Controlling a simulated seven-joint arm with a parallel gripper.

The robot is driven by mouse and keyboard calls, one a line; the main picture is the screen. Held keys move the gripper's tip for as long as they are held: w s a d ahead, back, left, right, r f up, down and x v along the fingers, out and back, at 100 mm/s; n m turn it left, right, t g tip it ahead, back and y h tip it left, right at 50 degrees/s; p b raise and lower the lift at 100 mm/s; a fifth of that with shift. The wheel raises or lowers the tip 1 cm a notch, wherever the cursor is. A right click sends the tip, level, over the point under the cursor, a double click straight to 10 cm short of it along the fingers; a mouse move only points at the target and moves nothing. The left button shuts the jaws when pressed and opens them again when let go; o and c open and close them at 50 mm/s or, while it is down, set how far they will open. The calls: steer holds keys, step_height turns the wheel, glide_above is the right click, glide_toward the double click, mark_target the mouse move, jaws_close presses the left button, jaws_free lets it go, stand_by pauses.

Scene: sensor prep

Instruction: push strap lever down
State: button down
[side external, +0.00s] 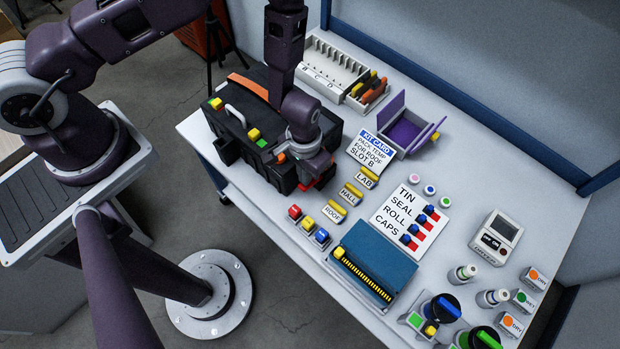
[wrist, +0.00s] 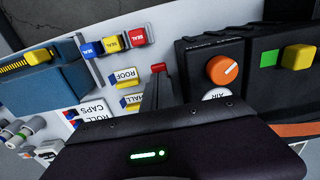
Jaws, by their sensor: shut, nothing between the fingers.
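The black case (side external: 245,105) stands at the left end of the table, with an orange strap (side external: 249,86) across its top. My gripper (side external: 312,178) is shut and empty, low at the case's right front corner. A small red-topped lever, probably the strap lever (wrist: 159,69), stands beside the case's dark panel in the wrist view. Red also shows beside my gripper in the side view, mostly hidden by it.
An orange knob (wrist: 223,70), a green square (wrist: 269,58) and a yellow block (wrist: 299,57) are on the case. The LAB, HALL and ROOF tags (side external: 334,212) lie to its right. A blue box (side external: 375,262) and the TIN-SEAL-ROLL-CAPS card (side external: 399,205) lie beyond.

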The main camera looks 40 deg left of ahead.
steer(key=shift+f, duration=1.2)
stand_by(0.5)
steer(key=shift+r, duration=3.55)
steer(key=w+a+r+t+h, duration=0.1)
steer(key=a+r+t, duration=0.1)
steer(key=r, duration=1.3)
steer(key=w+a+r+t+h, duration=0.1)
steer(key=a+r, duration=0.1)
steer(key=r, duration=1.2)
steer(key=s+a+r+t+y, duration=0.1)
steer(key=s+a+r, duration=0.3)
steer(key=s+r, duration=0.2)
steer(key=s+a+r+t+y, duration=0.1)
steer(key=s+a+r, duration=0.3)
steer(key=s, duration=0.7)
steer(key=shift+r+t, duration=0.3)
steer(key=shift+r, duration=0.55)
